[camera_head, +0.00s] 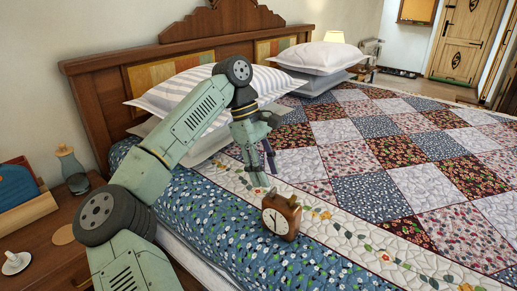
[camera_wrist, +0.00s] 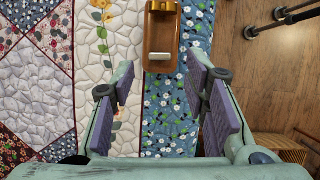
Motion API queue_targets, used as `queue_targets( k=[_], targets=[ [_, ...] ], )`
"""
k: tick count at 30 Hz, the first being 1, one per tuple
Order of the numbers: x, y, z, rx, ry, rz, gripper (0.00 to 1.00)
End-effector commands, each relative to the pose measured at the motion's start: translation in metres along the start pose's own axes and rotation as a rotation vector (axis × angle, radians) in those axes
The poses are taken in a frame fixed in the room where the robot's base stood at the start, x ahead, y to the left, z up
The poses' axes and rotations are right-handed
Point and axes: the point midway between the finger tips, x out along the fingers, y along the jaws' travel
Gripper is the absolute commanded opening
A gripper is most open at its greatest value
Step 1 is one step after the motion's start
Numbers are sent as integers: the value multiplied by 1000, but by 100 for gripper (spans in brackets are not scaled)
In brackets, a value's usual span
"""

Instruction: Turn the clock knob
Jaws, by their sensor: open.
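A small brown wooden clock (camera_head: 281,217) with a pale round dial stands upright on the bed near its front edge. In the wrist view the clock (camera_wrist: 162,35) is at the top centre, seen from above. A pale bar-like part (camera_wrist: 160,57) shows on it; I cannot tell whether this is the knob. My gripper (camera_head: 261,171) points down above the quilt, slightly behind and left of the clock in the head view. In the wrist view my gripper (camera_wrist: 164,92) has its purple-padded fingers wide apart with nothing between them. The clock lies beyond the fingertips, apart from them.
The bed's patchwork quilt (camera_head: 400,165) is broad and clear to the right. Pillows (camera_head: 325,57) lie against the wooden headboard (camera_head: 100,95). A nightstand (camera_head: 60,255) at left holds a cup (camera_head: 15,263), a glass vessel (camera_head: 72,170) and a blue item in a wooden holder.

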Motion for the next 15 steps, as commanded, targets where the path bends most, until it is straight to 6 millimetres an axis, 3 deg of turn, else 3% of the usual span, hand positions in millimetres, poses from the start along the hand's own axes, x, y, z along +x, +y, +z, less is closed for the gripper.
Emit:
queue_targets(
  k=[7,15],
  targets=[
    [-56,0,0,-3,5,3,42],
    [-81,0,0,-2,1,0,42]
  ],
)
